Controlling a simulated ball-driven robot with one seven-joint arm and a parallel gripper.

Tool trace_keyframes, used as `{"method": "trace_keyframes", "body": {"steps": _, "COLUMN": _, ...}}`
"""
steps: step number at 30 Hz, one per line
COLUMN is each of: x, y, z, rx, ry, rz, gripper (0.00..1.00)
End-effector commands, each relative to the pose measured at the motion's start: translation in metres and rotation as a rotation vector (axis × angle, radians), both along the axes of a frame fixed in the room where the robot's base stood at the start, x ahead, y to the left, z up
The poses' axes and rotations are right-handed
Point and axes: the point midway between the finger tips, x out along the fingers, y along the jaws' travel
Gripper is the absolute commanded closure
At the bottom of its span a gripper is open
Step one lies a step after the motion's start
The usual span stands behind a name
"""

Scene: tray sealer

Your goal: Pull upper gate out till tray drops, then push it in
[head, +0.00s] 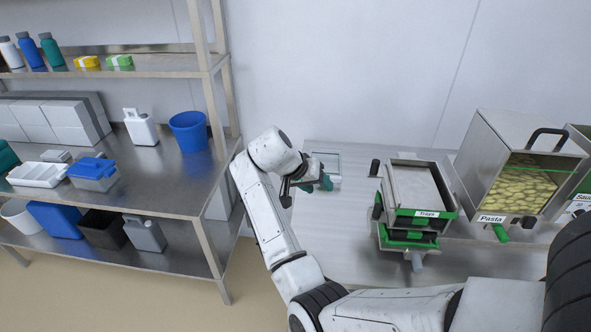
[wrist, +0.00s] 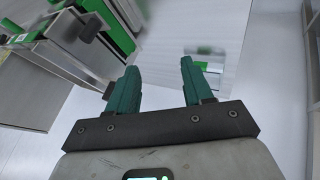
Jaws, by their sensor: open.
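In the wrist view the dispenser (wrist: 75,42) is at the upper left, with a dark handle block (wrist: 83,27). My gripper (head: 326,183) is left of the dispenser, apart from it. In the wrist view its teal fingers (wrist: 157,78) are open with nothing between them.
A Pasta hopper (head: 515,165) stands right of the dispenser. A metal shelf (head: 185,190) with bins and bottles is at the left. Table space left of the dispenser is mostly clear.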

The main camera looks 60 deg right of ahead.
Motion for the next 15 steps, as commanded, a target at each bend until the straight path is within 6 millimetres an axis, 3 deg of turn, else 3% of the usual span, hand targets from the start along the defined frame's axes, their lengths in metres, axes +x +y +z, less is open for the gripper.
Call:
{"method": "trace_keyframes", "body": {"steps": 3, "x": 0.014, "y": 0.008, "z": 0.004, "rx": -0.001, "ry": -0.002, "rz": 0.0, "gripper": 0.49}}
{"method": "trace_keyframes", "body": {"steps": 15, "x": 0.032, "y": 0.043, "z": 0.06, "rx": -0.001, "ry": -0.002, "rz": 0.0, "gripper": 0.49}}
